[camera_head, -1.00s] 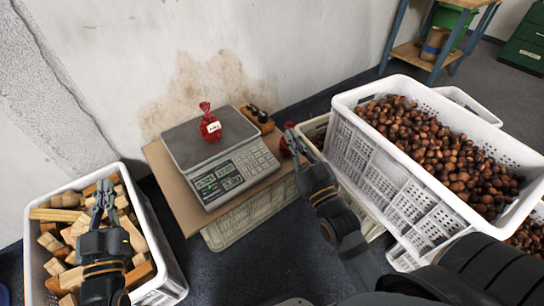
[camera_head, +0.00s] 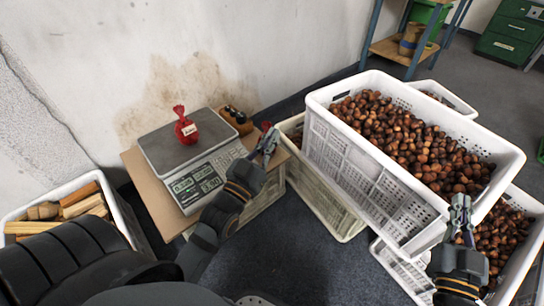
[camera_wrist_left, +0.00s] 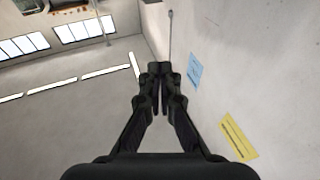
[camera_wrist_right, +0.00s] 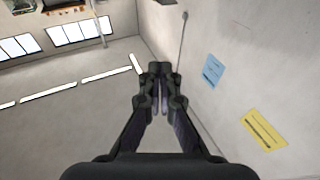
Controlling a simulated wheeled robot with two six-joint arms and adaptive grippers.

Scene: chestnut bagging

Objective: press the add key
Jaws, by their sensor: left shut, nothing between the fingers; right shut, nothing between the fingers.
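The scale (camera_head: 188,145) stands on a brown board, with a tied red bag (camera_head: 185,127) with a white label on its pan. Its display is lit, and its keypad (camera_head: 228,156) faces me; the add key is too small to make out. My left gripper (camera_head: 270,140) is shut and empty, to the right of the keypad and apart from it in the picture. Its forearm covers the scale's lower right corner. My right gripper (camera_head: 461,208) is shut and empty, in front of the chestnut crates. Both wrist views show closed fingertips against walls and ceiling, with no scale.
A white crate of chestnuts (camera_head: 325,135) stands on other crates at the right. A crate of wood blocks (camera_head: 122,212) is at the left, partly hidden by my arm. A brown block (camera_head: 236,118) sits behind the scale. Dark floor (camera_head: 300,258) shows in front.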

